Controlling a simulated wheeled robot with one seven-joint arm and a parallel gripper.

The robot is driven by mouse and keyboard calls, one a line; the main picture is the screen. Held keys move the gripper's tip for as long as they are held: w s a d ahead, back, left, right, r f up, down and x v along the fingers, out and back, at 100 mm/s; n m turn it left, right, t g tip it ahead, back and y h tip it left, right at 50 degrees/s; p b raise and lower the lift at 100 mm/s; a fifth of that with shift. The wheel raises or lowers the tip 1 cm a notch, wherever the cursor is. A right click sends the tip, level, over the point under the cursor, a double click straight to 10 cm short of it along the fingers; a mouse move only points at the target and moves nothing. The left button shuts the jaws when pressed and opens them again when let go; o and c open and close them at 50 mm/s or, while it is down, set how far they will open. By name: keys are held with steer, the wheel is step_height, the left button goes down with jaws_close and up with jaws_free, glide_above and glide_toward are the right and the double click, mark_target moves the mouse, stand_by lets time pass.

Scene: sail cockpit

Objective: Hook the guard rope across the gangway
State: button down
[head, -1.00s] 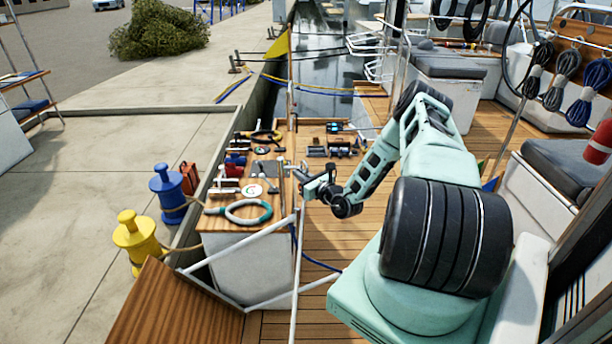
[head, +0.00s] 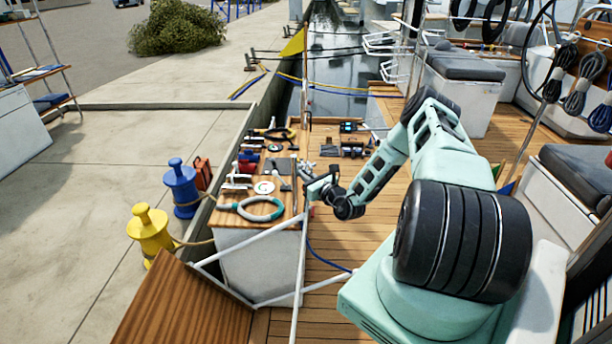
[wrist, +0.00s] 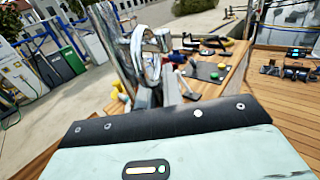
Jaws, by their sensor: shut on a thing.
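My gripper (head: 316,184) is beside the near right corner of the workbench, at the top of the white rails. It is shut on a shiny metal hook (wrist: 150,65), which looms large and blurred in the wrist view. The fingertips are hard to make out there. A blue rope (head: 328,260) runs low beside the rail and down to the deck; whether it joins the hook is hidden. The white gangway rails (head: 300,262) meet near my gripper. The wooden gangway board (head: 185,305) lies at the lower left.
The workbench (head: 226,217) carries several tools and a teal-and-white ring. A blue bollard (head: 181,188) and a yellow bollard (head: 150,232) stand on the quay. A grey-cushioned seat (head: 578,172) is at right. Teak deck (head: 385,215) is clear around my arm.

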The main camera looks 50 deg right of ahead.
steer(key=c, duration=1.5)
jaws_free()
steer(key=shift+o, duration=0.2)
steer(key=shift+s, duration=0.15)
steer(key=s+a+b, duration=0.2)
steer(key=s+b, duration=0.1)
steer(key=s, duration=1.4)
steer(key=shift+a, duration=0.15)
